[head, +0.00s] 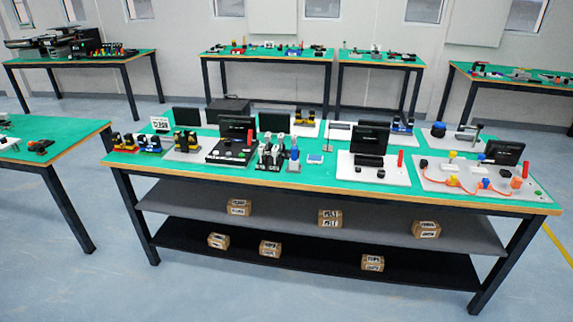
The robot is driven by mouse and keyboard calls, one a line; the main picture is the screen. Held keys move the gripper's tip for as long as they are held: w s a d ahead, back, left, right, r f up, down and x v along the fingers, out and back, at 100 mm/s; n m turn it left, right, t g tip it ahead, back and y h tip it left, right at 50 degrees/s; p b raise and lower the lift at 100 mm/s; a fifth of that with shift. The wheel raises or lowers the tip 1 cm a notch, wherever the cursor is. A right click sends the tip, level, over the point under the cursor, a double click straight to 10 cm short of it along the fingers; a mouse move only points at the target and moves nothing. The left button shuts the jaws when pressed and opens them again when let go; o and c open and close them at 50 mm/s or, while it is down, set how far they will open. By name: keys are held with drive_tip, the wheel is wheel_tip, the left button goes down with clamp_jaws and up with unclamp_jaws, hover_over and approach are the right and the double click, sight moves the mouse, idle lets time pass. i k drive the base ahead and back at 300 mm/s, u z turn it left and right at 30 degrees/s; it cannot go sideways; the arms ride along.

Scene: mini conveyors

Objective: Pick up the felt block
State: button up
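I cannot tell which thing is the felt block; nothing in the head view is clearly made of felt. A small pale blue and white block (315,158) lies flat on the green top of the middle workbench (330,178), near its front edge. A blue-topped small item (294,157) stands just left of it. Brown boxes with dark lettering lie on the two shelves below, among them one on the upper shelf (330,218) and one on the lower shelf (372,263). The lettering is too small to read surely. My gripper is not in view.
White base plates with black screens (370,138) and devices crowd the bench top. An orange cable (462,188) runs over the right plate. Another green bench (50,140) stands at the left; more benches stand behind. The floor in front is clear.

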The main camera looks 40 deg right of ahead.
sight(294, 161)
drive_tip(key=z, duration=0.05)
drive_tip(key=i, duration=1)
drive_tip(key=u, duration=0.05)
